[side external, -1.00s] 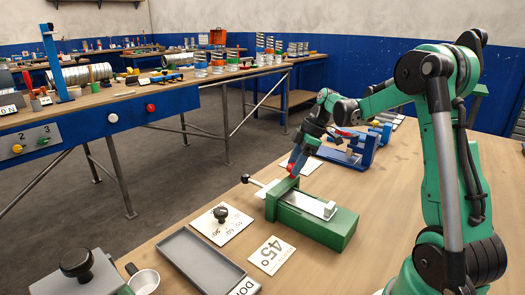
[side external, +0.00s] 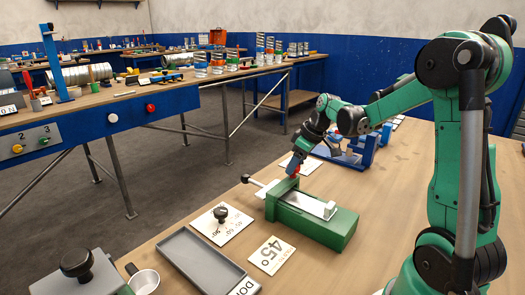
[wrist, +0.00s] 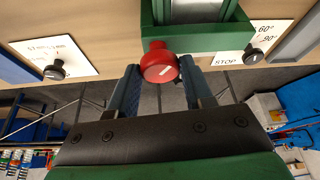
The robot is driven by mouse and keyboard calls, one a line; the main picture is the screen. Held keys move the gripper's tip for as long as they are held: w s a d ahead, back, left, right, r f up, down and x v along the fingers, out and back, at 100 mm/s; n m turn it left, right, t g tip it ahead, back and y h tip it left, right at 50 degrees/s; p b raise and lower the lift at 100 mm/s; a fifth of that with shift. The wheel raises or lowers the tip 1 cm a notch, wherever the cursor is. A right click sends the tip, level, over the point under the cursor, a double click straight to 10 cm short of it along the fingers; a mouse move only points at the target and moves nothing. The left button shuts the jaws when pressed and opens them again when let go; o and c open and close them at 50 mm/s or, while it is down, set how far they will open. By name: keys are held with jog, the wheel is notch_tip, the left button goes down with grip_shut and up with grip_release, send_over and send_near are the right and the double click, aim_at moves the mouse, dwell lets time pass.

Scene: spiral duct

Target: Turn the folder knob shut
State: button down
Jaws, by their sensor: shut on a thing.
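The folder is a green block-shaped device (side external: 328,230) with a pale metal strip along its top, on the wooden bench. Its red knob (side external: 291,172) is at the far end, partly covered by my gripper (side external: 296,168). A lever with a dark ball end (side external: 246,179) sticks out left of the folder.
The bench right of the folder is clear.

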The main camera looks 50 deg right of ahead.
jog(key=m+h, duration=0.1)
jog(key=m, duration=0.1)
jog(key=m+h, duration=0.1)
jog(key=m, duration=0.2)
jog(key=shift+a+m, duration=0.2)
jog(key=shift+m, duration=0.1)
jog(key=m, duration=0.2)
jog(key=m+g+h, duration=0.1)
jog(key=m, duration=0.1)
jog(key=shift+a+m+h, duration=0.1)
jog(key=shift+m+h, duration=0.2)
jog(key=shift+c, duration=1.8)
grip_release()
jog(key=v, duration=0.5)
jog(key=shift+a+r, duration=0.1)
jog(key=shift+r, duration=0.2)
